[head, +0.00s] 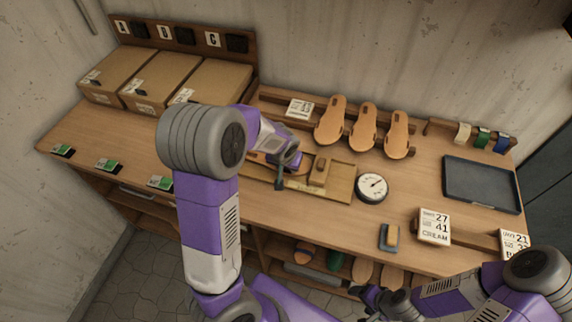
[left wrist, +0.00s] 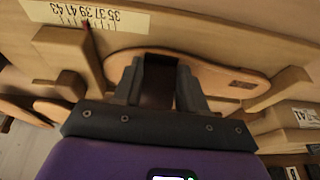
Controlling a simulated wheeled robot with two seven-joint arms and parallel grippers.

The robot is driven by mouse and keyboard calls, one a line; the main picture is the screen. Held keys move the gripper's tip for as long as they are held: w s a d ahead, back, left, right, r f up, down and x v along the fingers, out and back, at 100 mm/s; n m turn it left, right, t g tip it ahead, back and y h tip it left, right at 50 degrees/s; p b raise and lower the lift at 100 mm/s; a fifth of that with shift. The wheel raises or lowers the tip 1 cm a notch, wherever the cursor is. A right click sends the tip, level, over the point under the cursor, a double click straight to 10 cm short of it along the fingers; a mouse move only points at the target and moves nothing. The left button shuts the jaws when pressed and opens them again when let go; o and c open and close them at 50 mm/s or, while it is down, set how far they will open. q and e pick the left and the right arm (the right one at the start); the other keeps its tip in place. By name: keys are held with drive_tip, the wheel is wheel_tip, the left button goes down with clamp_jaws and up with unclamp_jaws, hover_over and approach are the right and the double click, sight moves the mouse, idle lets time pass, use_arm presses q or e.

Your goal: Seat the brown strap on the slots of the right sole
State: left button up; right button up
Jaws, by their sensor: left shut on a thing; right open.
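A tan sole (left wrist: 228,76) lies in the wooden jig (head: 340,188), below a size scale (left wrist: 85,17) in the left wrist view. My left gripper (left wrist: 160,70) is shut on a dark brown strap (left wrist: 156,88), right over the middle of the sole. I cannot tell whether the strap touches the sole, and its slots under the strap are hidden. In the head view my left gripper (head: 281,178) is over the jig, and my own arm covers much of the sole. My right gripper (head: 370,298) is open and empty, in front of the bench's front edge.
Cardboard boxes (head: 160,82) stand at the back left. Several soles (head: 363,127) lean behind the jig. A round gauge (head: 372,187), a small block (head: 390,236), a CREAM card (head: 434,226) and a dark tray (head: 482,184) are on the right. Coloured straps (head: 482,138) hang at the back right.

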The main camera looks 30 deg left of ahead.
use_arm(q)
drive_tip(key=shift+f, duration=0.15)
drive_tip(key=o, duration=1.1)
drive_tip(key=a+v, duration=0.1)
drive_tip(key=v, duration=0.6)
drive_tip(key=shift+d+r+p, duration=0.3)
drive_tip(key=shift+d+p, duration=0.15)
drive_tip(key=shift+d, duration=0.1)
